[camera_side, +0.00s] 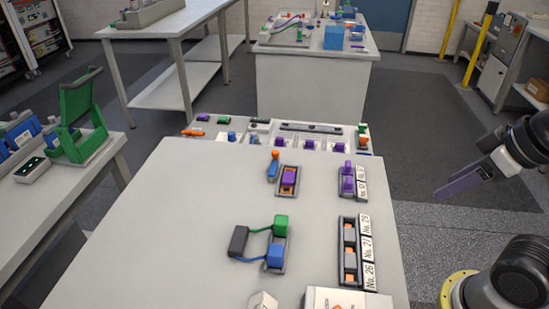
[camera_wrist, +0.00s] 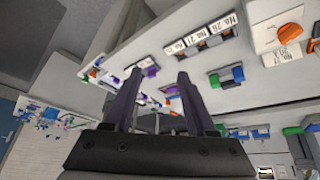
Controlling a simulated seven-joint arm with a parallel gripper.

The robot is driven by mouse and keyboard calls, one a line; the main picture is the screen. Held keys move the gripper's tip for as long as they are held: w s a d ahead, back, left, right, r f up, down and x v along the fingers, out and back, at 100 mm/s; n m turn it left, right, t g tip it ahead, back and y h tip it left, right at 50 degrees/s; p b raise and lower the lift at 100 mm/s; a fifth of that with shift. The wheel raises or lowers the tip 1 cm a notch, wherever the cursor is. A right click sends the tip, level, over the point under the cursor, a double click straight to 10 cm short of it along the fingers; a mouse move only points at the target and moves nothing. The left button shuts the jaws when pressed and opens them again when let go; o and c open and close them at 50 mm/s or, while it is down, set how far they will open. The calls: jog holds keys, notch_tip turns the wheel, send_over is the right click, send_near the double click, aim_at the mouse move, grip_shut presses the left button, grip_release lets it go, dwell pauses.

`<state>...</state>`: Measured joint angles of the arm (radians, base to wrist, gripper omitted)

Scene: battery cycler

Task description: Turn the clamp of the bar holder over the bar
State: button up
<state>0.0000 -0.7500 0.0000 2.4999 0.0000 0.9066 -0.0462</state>
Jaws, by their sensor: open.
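A dark holder (camera_side: 281,193) lies on the white table in the side view, with a purple block (camera_side: 289,178) and orange parts in it. A blue lever with an orange knob, which looks like the clamp (camera_side: 272,170), stands at its far left side, beside the block rather than across it. The holder is small and unclear in the wrist view. My gripper (camera_side: 440,192) is off the table's right side, well away from the holder. In the wrist view its two fingers (camera_wrist: 158,74) are apart, with nothing held between them.
A second holder with purple parts (camera_side: 347,180) and a long slotted tray (camera_side: 348,252) with number labels lie along the table's right side. A block set with green and blue cables (camera_side: 277,240) sits nearer. The table's left part (camera_side: 150,230) is clear.

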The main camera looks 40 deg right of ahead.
jog(key=w+r+n, duration=0.6)
jog(key=r+n, duration=0.1)
jog(key=r, duration=0.5)
jog(key=w+a+r+n+g, duration=0.1)
jog(key=w+r+n, duration=0.2)
jog(key=w, duration=0.4)
jog(key=w+a+r+n+g, duration=0.1)
jog(key=w+r+n, duration=0.2)
jog(key=w, duration=0.4)
jog(key=n+g, duration=0.4)
send_over(275, 151)
notch_tip(275, 151, down, 19)
notch_tip(275, 151, down, 14)
jog(key=shift+r, duration=0.2)
